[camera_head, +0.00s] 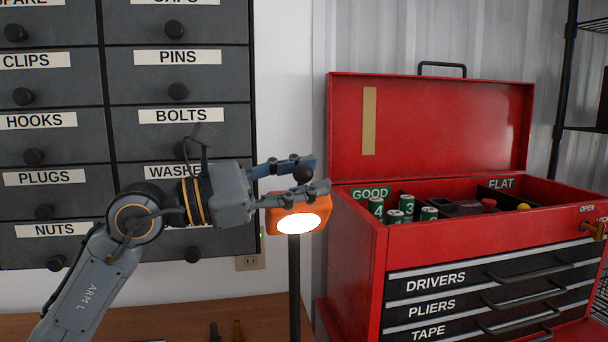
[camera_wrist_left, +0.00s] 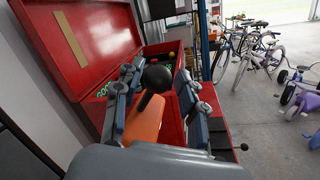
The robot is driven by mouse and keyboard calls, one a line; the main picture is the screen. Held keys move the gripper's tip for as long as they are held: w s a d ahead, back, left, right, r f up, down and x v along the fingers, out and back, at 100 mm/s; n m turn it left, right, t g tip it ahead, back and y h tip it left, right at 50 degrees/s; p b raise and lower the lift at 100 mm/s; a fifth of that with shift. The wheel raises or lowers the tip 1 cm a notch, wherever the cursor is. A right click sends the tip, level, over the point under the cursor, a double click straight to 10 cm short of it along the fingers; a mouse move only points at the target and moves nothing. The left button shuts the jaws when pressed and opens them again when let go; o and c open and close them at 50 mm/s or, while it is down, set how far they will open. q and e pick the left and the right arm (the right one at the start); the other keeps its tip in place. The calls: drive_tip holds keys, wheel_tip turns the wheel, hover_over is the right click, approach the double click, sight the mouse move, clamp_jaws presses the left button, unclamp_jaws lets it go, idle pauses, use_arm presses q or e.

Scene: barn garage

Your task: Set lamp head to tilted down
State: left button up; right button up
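The orange lamp head (camera_head: 276,222) tops a dark upright post (camera_head: 294,280); its lit white face shows toward the head camera, angled downward. A round black knob (camera_head: 303,173) sits on its upper side. My left gripper (camera_head: 318,175) is at the lamp head, its two fingers apart, with the knob between them. In the left wrist view, the black knob (camera_wrist_left: 156,78) and the orange lamp head (camera_wrist_left: 144,122) lie between the spread fingers (camera_wrist_left: 158,80). A gap shows on the right finger's side; contact on the left finger's side is unclear. My right gripper is out of view.
A grey labelled drawer cabinet (camera_head: 125,100) hangs behind my left arm. A wooden bench top (camera_head: 190,326) lies below. Bicycles (camera_wrist_left: 245,55) stand farther off.

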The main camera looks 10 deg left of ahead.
use_arm(q)
drive_tip(key=shift+r, duration=0.15)
drive_tip(key=v, duration=1.2)
idle(0.3)
